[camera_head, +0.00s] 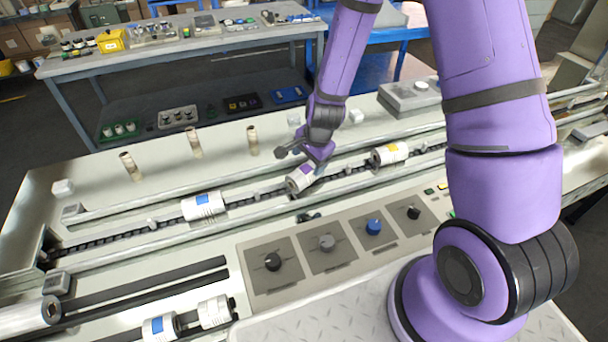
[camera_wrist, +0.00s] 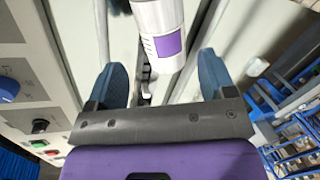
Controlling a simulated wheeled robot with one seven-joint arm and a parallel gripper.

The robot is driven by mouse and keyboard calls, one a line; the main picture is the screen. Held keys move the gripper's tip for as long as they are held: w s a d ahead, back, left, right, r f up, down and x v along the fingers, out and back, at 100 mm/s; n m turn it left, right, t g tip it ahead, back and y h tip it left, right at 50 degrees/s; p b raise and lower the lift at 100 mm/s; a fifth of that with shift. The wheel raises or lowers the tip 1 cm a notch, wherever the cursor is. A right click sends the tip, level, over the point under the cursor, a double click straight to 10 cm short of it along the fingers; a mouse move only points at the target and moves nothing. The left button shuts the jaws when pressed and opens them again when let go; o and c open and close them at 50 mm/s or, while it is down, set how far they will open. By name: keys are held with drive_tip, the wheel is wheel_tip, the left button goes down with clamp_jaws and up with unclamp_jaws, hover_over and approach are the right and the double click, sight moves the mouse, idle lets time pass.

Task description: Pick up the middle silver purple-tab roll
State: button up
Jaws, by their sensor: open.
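The silver roll with the purple tab (camera_head: 300,178) lies tilted on the chain conveyor, between a roll with a blue tab (camera_head: 203,206) and a roll with a yellow tab (camera_head: 389,153). My gripper (camera_head: 300,162) is right at the purple-tab roll in the head view and partly covers it. In the wrist view the purple-tab roll (camera_wrist: 158,30) shows at the top, just beyond and between my two blue fingertips. My gripper (camera_wrist: 162,78) is open, with a gap on each side of the roll.
A control panel with several knobs (camera_head: 325,243) lies in front of the conveyor. Several upright tan posts (camera_head: 194,142) stand behind it. More rolls (camera_head: 160,327) sit at the lower left. A grey machine block (camera_head: 408,97) stands behind the conveyor at right.

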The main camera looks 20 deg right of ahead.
sight(304, 172)
drive_tip(key=shift+x, duration=4.7)
drive_tip(key=c, duration=0.9)
drive_tip(key=shift+w+r, duration=0.1)
drive_tip(key=shift+r, duration=0.05)
